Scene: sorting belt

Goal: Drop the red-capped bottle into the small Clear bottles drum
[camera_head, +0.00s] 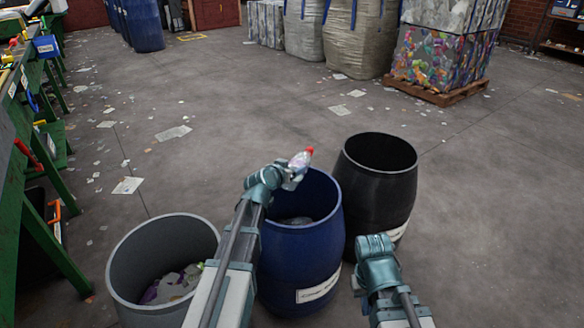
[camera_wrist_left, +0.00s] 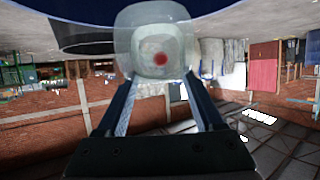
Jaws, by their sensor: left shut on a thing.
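The red-capped bottle (camera_head: 301,158) is clear, with its red cap pointing up and to the right in the head view. My left gripper (camera_head: 290,172) is shut on it and holds it over the far rim of the blue drum (camera_head: 300,262). In the left wrist view the bottle (camera_wrist_left: 158,40) sits between the two fingers of the left gripper (camera_wrist_left: 160,85), its red cap seen through the clear body. The blue drum has a white label whose text is too small to read. My right gripper (camera_head: 374,248) is low at the right, beside the blue drum; its fingers are not clear.
A black drum (camera_head: 379,185) stands right of the blue one. A grey drum (camera_head: 160,255) with mixed scraps stands at the left. The green sorting belt frame (camera_head: 60,185) runs along the left edge. Open floor with paper litter lies beyond.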

